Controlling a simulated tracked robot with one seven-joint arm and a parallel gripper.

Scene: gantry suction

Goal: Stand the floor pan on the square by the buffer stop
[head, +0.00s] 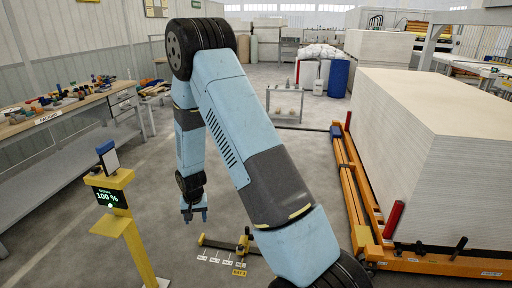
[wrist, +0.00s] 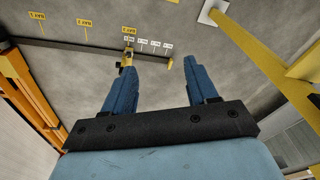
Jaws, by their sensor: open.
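A low dark rail lies on the floor in the head view (head: 220,245) and in the wrist view (wrist: 80,46). A small yellow block with dark parts (head: 243,243) sits on it; it also shows in the wrist view (wrist: 127,59). The rail's yellow end piece (wrist: 170,63) looks like a buffer stop. I cannot tell for sure which part is the floor pan, and no square is clearly readable. My gripper (head: 194,216) hangs above the floor beyond the rail, fingers apart and empty; its blue fingers show in the wrist view (wrist: 165,65).
White and yellow labels (head: 240,272) lie beside the rail. A yellow post with a "100 %" screen (head: 110,197) stands left. A workbench (head: 50,125) lines the left wall. A sheet stack (head: 430,140) on an orange frame (head: 345,170) blocks the right.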

